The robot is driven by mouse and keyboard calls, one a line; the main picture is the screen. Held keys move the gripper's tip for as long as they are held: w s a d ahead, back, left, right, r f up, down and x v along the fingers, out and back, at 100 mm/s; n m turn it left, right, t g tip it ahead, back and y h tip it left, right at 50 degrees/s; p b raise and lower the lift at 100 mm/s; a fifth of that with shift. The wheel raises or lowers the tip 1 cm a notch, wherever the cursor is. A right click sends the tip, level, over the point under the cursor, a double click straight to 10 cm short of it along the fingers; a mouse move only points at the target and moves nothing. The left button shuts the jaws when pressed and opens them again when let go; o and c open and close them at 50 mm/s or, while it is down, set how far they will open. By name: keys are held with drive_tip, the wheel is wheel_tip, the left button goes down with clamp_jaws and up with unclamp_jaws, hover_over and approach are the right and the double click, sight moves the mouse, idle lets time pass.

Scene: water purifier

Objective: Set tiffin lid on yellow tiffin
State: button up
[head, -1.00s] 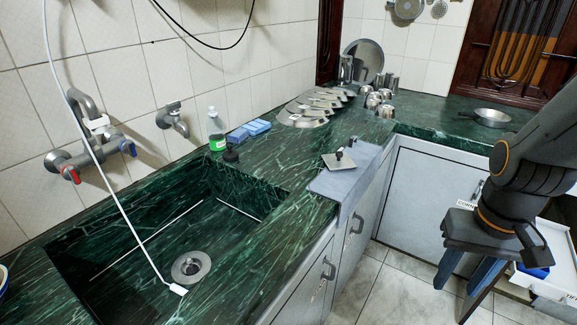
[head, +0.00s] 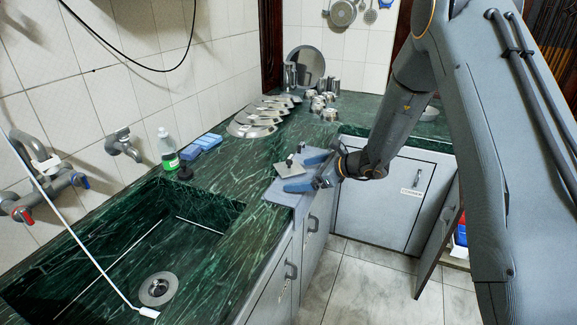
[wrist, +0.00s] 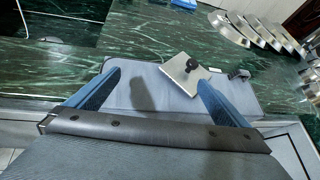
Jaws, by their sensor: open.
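A flat, square metal piece with a dark knob, apparently the tiffin lid (head: 287,168), lies on a grey cloth (head: 277,194) near the counter's front edge. My gripper (head: 296,175) is open with its blue fingers spread above the cloth. In the wrist view, the lid (wrist: 182,73) is off-centre toward the right finger of my gripper (wrist: 158,77), which overlaps its lower right edge. I cannot tell whether they touch. The space between the fingers shows mostly bare cloth and a shadow. No yellow tiffin is recognisable in either view.
The sink (head: 200,210) lies left of the cloth. A green-labelled bottle (head: 167,150) and blue sponges (head: 203,143) stand behind it. Plates (head: 252,128) and several steel cups (head: 318,103) fill the far counter. A small dark item (wrist: 240,75) lies on the cloth's right.

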sight(291, 163)
drive_tip(key=w+m+t, duration=0.1)
drive_tip(key=w, duration=0.1)
drive_tip(key=w+m, duration=0.1)
drive_tip(key=w, duration=0.1)
drive_tip(key=w+d+f+m+t, duration=0.1)
drive_tip(key=shift+w+m+t+p, duration=0.3)
drive_tip(key=shift+w, duration=0.1)
drive_tip(key=shift+w+f, duration=0.1)
drive_tip(key=shift+w, duration=0.2)
drive_tip(key=shift+p+x, duration=0.3)
drive_tip(key=shift+x, duration=0.6)
drive_tip(key=p+x, duration=0.1)
drive_tip(key=x, duration=0.1)
drive_tip(key=r+p+x, duration=0.1)
drive_tip(key=x, duration=0.1)
drive_tip(key=shift+w+a+f, duration=0.1)
drive_tip(key=shift+w+a, duration=0.25)
drive_tip(key=shift+a, duration=0.15)
drive_tip(key=shift+w+a+f, duration=0.2)
drive_tip(key=shift+w, duration=0.1)
drive_tip(key=shift+s+f, duration=0.1)
drive_tip(key=shift+s, duration=0.05)
drive_tip(key=c, duration=1.5)
drive_tip(key=shift+c, duration=0.2)
